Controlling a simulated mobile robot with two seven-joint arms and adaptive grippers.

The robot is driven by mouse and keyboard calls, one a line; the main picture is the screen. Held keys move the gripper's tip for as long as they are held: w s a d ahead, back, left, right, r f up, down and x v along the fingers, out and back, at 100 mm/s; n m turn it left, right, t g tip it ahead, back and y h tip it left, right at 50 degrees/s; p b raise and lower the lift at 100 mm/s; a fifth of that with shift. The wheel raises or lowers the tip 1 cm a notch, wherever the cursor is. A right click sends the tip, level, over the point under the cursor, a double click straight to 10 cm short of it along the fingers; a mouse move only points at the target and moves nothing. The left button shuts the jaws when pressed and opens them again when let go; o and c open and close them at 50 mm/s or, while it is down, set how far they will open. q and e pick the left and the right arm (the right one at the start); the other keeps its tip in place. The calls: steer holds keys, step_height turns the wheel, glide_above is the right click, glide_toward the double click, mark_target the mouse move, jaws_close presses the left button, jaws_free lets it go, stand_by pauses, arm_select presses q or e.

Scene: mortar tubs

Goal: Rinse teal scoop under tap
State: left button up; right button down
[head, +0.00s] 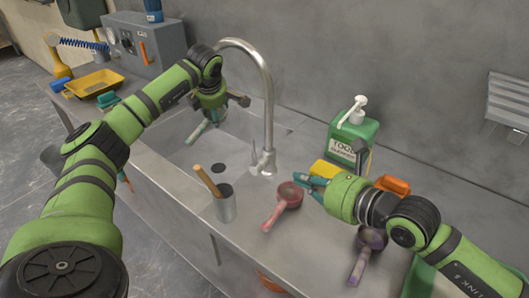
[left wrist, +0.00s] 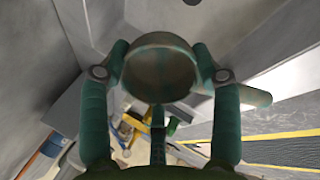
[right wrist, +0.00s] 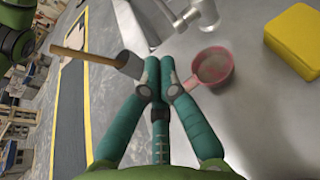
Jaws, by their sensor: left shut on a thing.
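My left gripper (head: 208,118) is over the sink basin (head: 165,150), below the end of the curved tap (head: 268,95). It is shut on the teal scoop (head: 196,132). In the left wrist view the scoop's round bowl (left wrist: 160,68) sits between the fingers, and its handle (left wrist: 256,97) sticks out to the right. No water shows at the spout. My right gripper (head: 312,188) is over the counter beside a pink scoop (head: 287,194). In the right wrist view its fingertips (right wrist: 160,66) are together with nothing between them.
A purple scoop (head: 370,240) lies near the right arm. A green soap bottle (head: 352,137), a yellow sponge (right wrist: 295,42) and an orange item (head: 393,185) are near the wall.

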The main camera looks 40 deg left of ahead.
steer(key=w+r+x, duration=0.1)
steer(key=r+x, duration=0.1)
steer(key=x, duration=1.1)
steer(key=shift+w+a+n, duration=0.2)
steer(key=shift+a+n, duration=0.1)
steer(key=shift+a, duration=0.1)
steer(key=shift+a+r, duration=0.2)
steer(key=shift+a, duration=0.8)
steer(key=shift+w+d, duration=0.1)
steer(key=shift+d, duration=0.1)
steer(key=v, duration=1.3)
steer(key=shift+s+r, duration=0.25)
steer(key=shift+r, duration=0.25)
